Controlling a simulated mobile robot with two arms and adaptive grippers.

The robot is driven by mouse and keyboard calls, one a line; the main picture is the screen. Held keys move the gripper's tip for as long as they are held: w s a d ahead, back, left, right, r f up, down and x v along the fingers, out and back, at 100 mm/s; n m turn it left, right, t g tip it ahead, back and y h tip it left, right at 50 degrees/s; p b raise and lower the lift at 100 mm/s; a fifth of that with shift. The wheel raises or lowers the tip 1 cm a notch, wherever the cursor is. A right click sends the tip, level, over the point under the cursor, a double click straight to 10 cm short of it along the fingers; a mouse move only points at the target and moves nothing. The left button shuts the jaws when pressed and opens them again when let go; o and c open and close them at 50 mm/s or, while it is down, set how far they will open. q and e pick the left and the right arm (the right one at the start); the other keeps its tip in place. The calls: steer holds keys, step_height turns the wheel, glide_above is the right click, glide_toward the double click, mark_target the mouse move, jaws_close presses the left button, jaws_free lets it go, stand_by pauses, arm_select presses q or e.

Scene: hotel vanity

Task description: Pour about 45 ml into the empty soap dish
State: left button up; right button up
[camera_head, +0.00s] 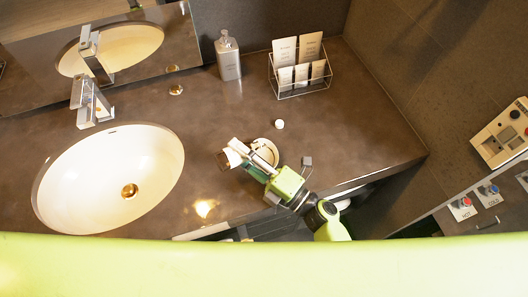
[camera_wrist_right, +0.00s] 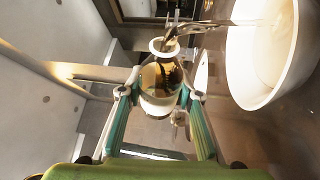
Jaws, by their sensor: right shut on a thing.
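My right gripper (camera_head: 245,157) reaches in over the counter's front part. In the right wrist view its two green fingers (camera_wrist_right: 160,100) are closed around a small rounded vessel (camera_wrist_right: 160,78) with a pale rim and brownish, see-through-looking contents. In the head view the vessel (camera_head: 229,157) shows as a white and brown shape at the fingertips; its exact tilt is hard to tell. A round, pale dish (camera_head: 266,149), apparently the soap dish, lies just behind and beside the gripper, partly hidden by it. I cannot tell what is inside it. My left gripper is not in view.
An oval white sink (camera_head: 95,190) with a chrome tap (camera_head: 90,102) is at left. A grey bottle (camera_head: 229,58) and a wire rack of packets (camera_head: 300,68) stand at the back. A small white round item (camera_head: 280,124) lies behind the dish. Counter right is clear.

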steer(key=shift+r+m, duration=0.25)
steer(key=shift+m, duration=0.15)
stand_by(0.3)
steer(key=f+n+b, duration=0.1)
steer(key=f+n, duration=0.1)
steer(key=shift+n+g, duration=0.3)
steer(key=shift+g, duration=0.1)
steer(key=shift+a+n+g+h, duration=0.1)
steer(key=shift+n+g+h, duration=0.2)
steer(key=shift+n, duration=0.6)
steer(key=shift+r+p, duration=0.1)
steer(key=shift+p, duration=0.4)
steer(key=shift+r, duration=0.1)
